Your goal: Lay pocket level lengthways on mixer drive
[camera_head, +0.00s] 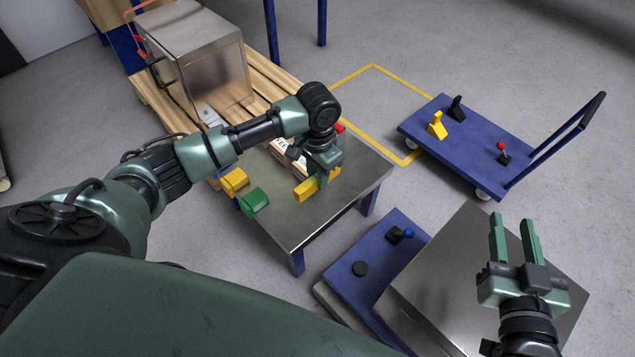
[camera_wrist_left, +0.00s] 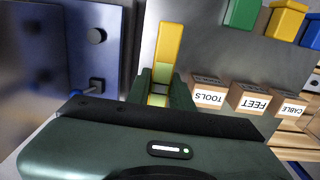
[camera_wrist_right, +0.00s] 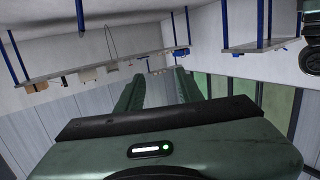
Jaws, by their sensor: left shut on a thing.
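A yellow bar, which looks like the pocket level (camera_head: 306,189), is held low over the steel table (camera_head: 300,228). It also shows in the left wrist view (camera_wrist_left: 170,45), with a pale green part between the fingers. My left gripper (camera_head: 322,174) is shut on it; whether the bar touches the table top is unclear. My right gripper (camera_head: 514,222) is open and empty above a large steel-topped box (camera_head: 440,275) at lower right. Its fingers stand apart in the right wrist view (camera_wrist_right: 157,85). I cannot tell which steel body is the mixer drive.
Green (camera_head: 254,201) and yellow (camera_head: 234,181) blocks stand at the table's left edge. Boxes marked TOOLS (camera_wrist_left: 208,97), FEET (camera_wrist_left: 250,99) and CABLE stand beside them. A steel cabinet (camera_head: 200,60) sits on a pallet. A blue cart (camera_head: 470,150) carries small parts.

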